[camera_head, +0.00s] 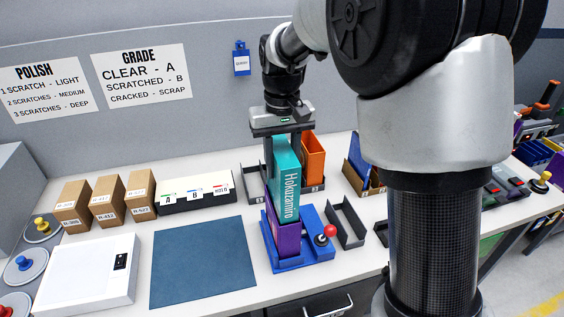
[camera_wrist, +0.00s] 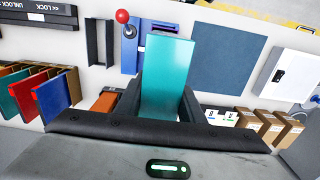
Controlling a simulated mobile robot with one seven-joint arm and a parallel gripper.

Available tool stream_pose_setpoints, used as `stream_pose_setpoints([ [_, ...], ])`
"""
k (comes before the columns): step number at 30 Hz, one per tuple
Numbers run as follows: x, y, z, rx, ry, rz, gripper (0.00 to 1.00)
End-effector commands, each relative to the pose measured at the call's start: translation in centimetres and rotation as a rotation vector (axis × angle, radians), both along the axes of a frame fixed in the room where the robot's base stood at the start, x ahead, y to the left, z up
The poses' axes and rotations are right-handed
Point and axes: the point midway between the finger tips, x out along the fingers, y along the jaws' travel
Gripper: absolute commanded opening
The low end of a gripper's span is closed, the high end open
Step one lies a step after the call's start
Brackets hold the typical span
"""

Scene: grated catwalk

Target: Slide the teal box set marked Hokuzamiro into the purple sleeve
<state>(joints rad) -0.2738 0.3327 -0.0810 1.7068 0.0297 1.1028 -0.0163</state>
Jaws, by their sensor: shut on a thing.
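The teal box set (camera_head: 287,172) marked Hokuzamiro stands upright in my gripper (camera_head: 282,140), which is shut on its upper part. In the head view its lower end is at the mouth of the purple sleeve (camera_head: 284,235). It looks partly inside the sleeve, but how deep I cannot tell. The sleeve stands in a blue fixture (camera_head: 312,251) with a red ball-topped lever (camera_head: 329,231). In the wrist view the teal box set (camera_wrist: 166,75) is between my gripper's fingers (camera_wrist: 163,105) and hides most of the sleeve. The blue fixture (camera_wrist: 129,60) shows behind it.
An orange box (camera_head: 313,158) stands in a dark holder behind the teal box. An empty dark holder (camera_head: 347,222) is right of the fixture. A blue mat (camera_head: 203,261), a white device (camera_head: 87,274) and brown cartons (camera_head: 105,200) lie left. The mat is clear.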

Motion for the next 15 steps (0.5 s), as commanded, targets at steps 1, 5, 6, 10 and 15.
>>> stream_pose_setpoints([
  [1,0.0,0.0,-0.3,0.0,-0.001,0.0,0.0],
  [5,0.0,0.0,-0.8,0.0,-0.001,0.0,0.0],
  [6,0.0,0.0,-1.0,0.0,-0.001,0.0,0.0],
  [10,0.0,0.0,-1.5,0.0,-0.001,0.0,0.0],
  [15,0.0,0.0,-2.1,0.0,0.0,0.0,0.0],
])
